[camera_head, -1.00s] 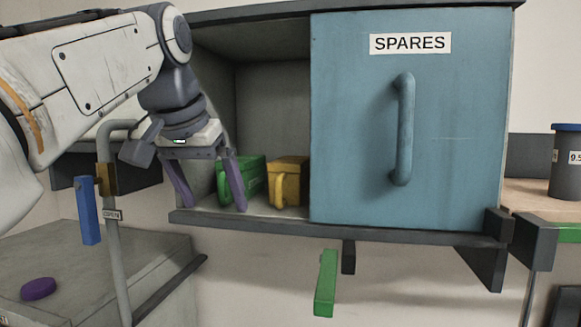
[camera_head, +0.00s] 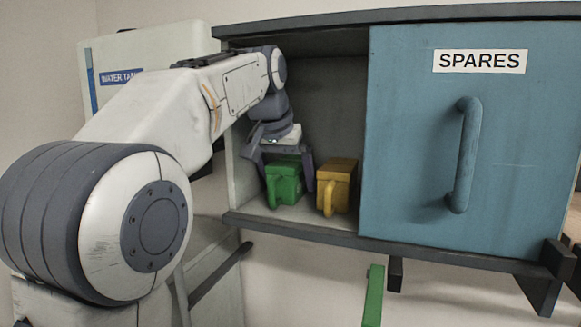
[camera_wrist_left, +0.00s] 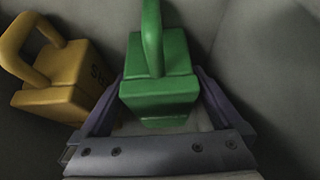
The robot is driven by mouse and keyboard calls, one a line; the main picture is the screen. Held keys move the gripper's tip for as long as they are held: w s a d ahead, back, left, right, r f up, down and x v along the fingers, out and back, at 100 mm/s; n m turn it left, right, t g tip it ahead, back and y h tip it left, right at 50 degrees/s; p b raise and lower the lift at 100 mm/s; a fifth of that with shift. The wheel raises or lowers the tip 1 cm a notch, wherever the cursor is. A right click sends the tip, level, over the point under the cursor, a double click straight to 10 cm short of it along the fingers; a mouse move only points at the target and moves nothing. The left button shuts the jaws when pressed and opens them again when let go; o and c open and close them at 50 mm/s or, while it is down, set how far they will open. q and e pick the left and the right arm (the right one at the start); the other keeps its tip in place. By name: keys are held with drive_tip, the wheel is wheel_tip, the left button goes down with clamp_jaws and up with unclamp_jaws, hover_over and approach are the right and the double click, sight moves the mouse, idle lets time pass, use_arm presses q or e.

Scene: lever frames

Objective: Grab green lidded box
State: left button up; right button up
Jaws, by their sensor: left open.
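The green lidded box (camera_head: 284,181) stands upright in the open left part of the cabinet, with a loop handle on its front. My left gripper (camera_head: 281,172) is inside that opening, its purple fingers open on either side of the box. In the left wrist view, the green box (camera_wrist_left: 160,85) lies between the two spread fingers (camera_wrist_left: 158,112). I cannot tell whether either finger touches it. My right gripper is not in view.
A yellow lidded box (camera_head: 337,185) stands just right of the green one, close to the right finger. The blue SPARES door (camera_head: 420,140) covers the cabinet's right side. The shelf edge (camera_head: 300,230) runs below. A green lever (camera_head: 373,295) hangs underneath.

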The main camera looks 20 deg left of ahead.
use_arm(q)
drive_tip(key=shift+w+f, duration=0.3)
drive_tip(key=shift+f, duration=0.2)
drive_tip(key=shift+c, duration=0.3)
drive_tip(key=c, duration=1.5)
drive_tip(key=shift+r, duration=0.25)
